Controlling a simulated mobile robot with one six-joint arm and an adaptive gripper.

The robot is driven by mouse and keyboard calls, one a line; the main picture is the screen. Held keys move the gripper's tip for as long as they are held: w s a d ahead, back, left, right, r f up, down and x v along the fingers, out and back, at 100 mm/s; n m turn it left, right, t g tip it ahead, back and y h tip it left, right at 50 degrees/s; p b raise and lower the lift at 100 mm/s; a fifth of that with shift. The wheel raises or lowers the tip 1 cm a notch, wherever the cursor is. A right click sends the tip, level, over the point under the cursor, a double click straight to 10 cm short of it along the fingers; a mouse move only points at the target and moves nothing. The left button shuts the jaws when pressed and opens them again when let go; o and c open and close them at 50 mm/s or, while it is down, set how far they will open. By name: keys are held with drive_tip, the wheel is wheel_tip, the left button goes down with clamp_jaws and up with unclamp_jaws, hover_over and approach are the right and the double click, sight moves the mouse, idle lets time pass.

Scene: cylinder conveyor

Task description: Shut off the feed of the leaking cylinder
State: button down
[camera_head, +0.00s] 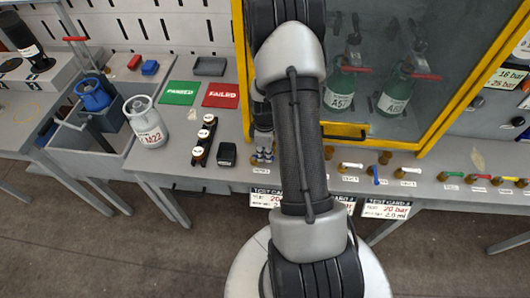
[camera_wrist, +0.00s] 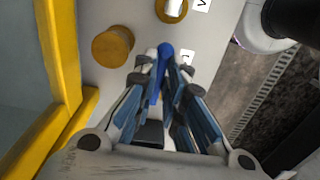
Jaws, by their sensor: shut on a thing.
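In the wrist view my gripper (camera_wrist: 163,68) is shut on a blue lever (camera_wrist: 163,52), which shows between and just beyond its fingertips. A brass knob (camera_wrist: 113,46) is beside it and a white handle (camera_wrist: 174,7) lies beyond. In the head view my arm hides much of the gripper's surroundings. Two green cylinders, A57 (camera_head: 339,91) and one to its right (camera_head: 394,97), stand behind the cabinet glass, each with a red handle. I cannot tell which one leaks. In front are a white-handled valve (camera_head: 352,165), a blue-handled valve (camera_head: 375,174) and another white-handled valve (camera_head: 410,170).
The yellow cabinet frame (camera_head: 470,103) stands close behind the valves. Left on the bench are cylinder M22 (camera_head: 144,120), a green PASSED mat (camera_head: 180,93) and a red FAILED mat (camera_head: 221,95). More small valves (camera_head: 480,178) line the right end.

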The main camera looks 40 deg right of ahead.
drive_tip(key=m, duration=0.1)
drive_tip(key=a+m, duration=0.1)
drive_tip(key=m, duration=0.3)
drive_tip(key=shift+s+a+p, duration=0.3)
drive_tip(key=shift+s+p, duration=0.05)
drive_tip(key=shift+s, duration=0.05)
drive_tip(key=m, duration=0.2)
drive_tip(key=a+m, duration=0.1)
drive_tip(key=m, duration=0.2)
drive_tip(key=shift+a+m, duration=0.3)
drive_tip(key=shift+a, duration=0.1)
drive_tip(key=m, duration=0.2)
drive_tip(key=a+m, duration=0.1)
drive_tip(key=shift+w+m+p, duration=0.25)
drive_tip(key=shift+m+p, duration=0.05)
drive_tip(key=shift+w+a+m, duration=0.2)
drive_tip(key=shift+a+m, duration=0.05)
drive_tip(key=shift+m, duration=0.6)
drive_tip(key=shift+w+a+m, duration=0.2)
drive_tip(key=shift+m, duration=0.65)
drive_tip(key=c, duration=1.7)
unclamp_jaws()
drive_tip(key=shift+r, duration=0.1)
wheel_tip(320, 180, up, 12)
drive_tip(key=shift+f, duration=0.1)
